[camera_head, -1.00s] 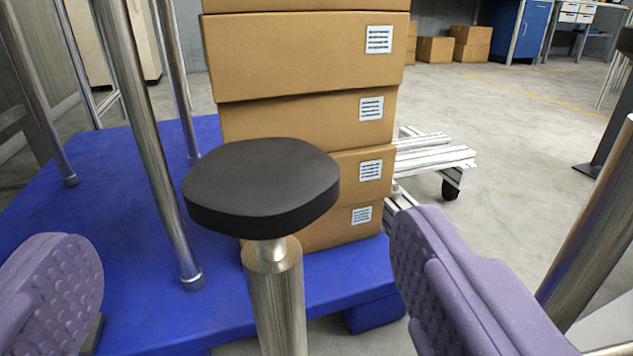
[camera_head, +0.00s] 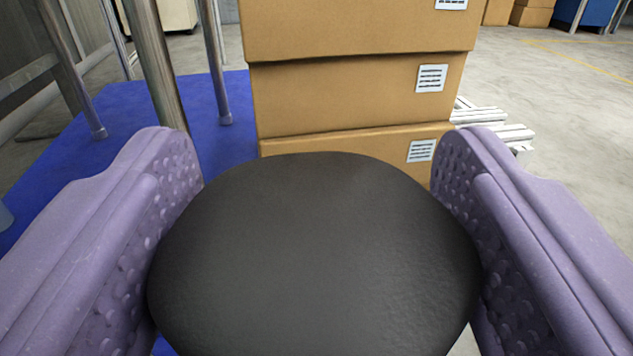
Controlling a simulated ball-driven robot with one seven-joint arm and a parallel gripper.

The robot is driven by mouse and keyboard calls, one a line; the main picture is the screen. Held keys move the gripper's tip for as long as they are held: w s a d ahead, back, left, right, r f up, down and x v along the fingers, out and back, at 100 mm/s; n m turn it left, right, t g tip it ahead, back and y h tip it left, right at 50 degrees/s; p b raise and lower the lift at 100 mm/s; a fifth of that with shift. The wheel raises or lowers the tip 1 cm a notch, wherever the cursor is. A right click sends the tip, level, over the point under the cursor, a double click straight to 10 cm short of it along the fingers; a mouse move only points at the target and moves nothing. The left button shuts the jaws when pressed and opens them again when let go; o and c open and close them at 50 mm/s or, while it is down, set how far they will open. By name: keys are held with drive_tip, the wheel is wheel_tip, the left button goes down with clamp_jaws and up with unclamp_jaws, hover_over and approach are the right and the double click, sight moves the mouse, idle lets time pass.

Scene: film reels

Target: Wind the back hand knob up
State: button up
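The hand knob (camera_head: 315,265) is a black, rounded, flat-topped cap that fills the lower middle of the view. Its metal post is hidden under it now. My gripper (camera_head: 318,160) has two purple, dimpled fingers, one on the left and one on the right of the knob. Both fingers lie close against its sides and appear to touch it, so the gripper looks shut on the knob. The lower parts of the contact are hidden.
A stack of brown boxes (camera_head: 355,95) stands just beyond the knob on a blue platform (camera_head: 75,130). Upright metal posts (camera_head: 160,75) rise at the left. A white slatted frame (camera_head: 490,122) is behind the boxes at the right. Grey floor is open at the right.

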drive_tip(key=c, duration=0.5)
drive_tip(key=shift+o, duration=0.2)
drive_tip(key=n+y+p, duration=0.1)
drive_tip(key=y, duration=0.1)
drive_tip(key=n+y, duration=0.1)
drive_tip(key=y, duration=0.1)
drive_tip(key=shift+d+r+n+g+p, duration=0.1)
drive_tip(key=shift+r+n+g+p, duration=0.05)
drive_tip(key=shift+n+g+p, duration=0.2)
drive_tip(key=n+g+y, duration=0.1)
drive_tip(key=n+y, duration=0.1)
drive_tip(key=y, duration=0.1)
drive_tip(key=shift+p, duration=0.35)
drive_tip(key=shift+s+f, duration=0.1)
drive_tip(key=shift+f, duration=0.1)
drive_tip(key=o, duration=1)
drive_tip(key=shift+c, duration=0.2)
